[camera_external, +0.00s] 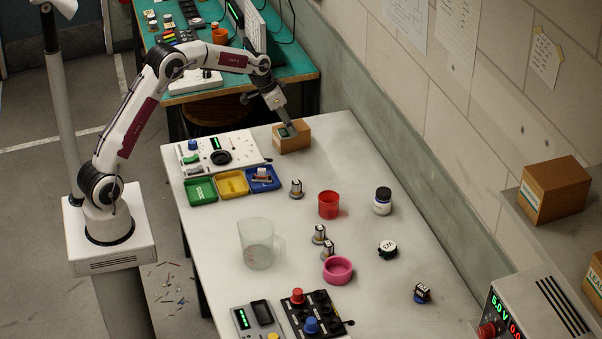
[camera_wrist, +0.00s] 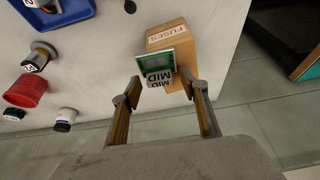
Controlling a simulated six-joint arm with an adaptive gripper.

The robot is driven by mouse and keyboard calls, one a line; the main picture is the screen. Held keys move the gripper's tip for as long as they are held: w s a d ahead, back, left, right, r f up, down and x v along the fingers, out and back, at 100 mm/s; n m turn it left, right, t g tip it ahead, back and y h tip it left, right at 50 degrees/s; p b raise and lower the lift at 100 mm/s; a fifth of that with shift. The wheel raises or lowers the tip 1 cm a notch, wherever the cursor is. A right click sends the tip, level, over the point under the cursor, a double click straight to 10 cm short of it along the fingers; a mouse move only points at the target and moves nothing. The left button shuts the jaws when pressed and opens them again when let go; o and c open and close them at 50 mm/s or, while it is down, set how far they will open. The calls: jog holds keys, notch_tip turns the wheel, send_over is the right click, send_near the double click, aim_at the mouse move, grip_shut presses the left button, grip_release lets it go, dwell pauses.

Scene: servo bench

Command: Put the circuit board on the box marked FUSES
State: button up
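The box marked FUSES (camera_external: 297,143) is a small brown carton at the far end of the white bench. Its FUSES label shows in the wrist view, on the box (camera_wrist: 168,35). The circuit board (camera_wrist: 180,54) is green with a pale edge and carries a block marked MID. In the external view the board (camera_external: 283,132) appears on top of the box, at its left part. My gripper (camera_external: 288,124) is right above it, pointing down. In the wrist view my gripper (camera_wrist: 160,84) has its fingers apart on either side of the MID block, with visible gaps. The board's underside is hidden.
A white control panel (camera_external: 220,152) and green, yellow and blue trays (camera_external: 232,184) lie left of the box. A red cup (camera_external: 328,204), a clear jug (camera_external: 257,243) and several knobs stand nearer. The wall runs along the right; the bench's far edge is close behind the box.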

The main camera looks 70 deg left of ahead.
jog(key=shift+r, duration=0.1)
jog(key=v, duration=1.2)
jog(key=shift+s, duration=0.1)
dwell(0.8)
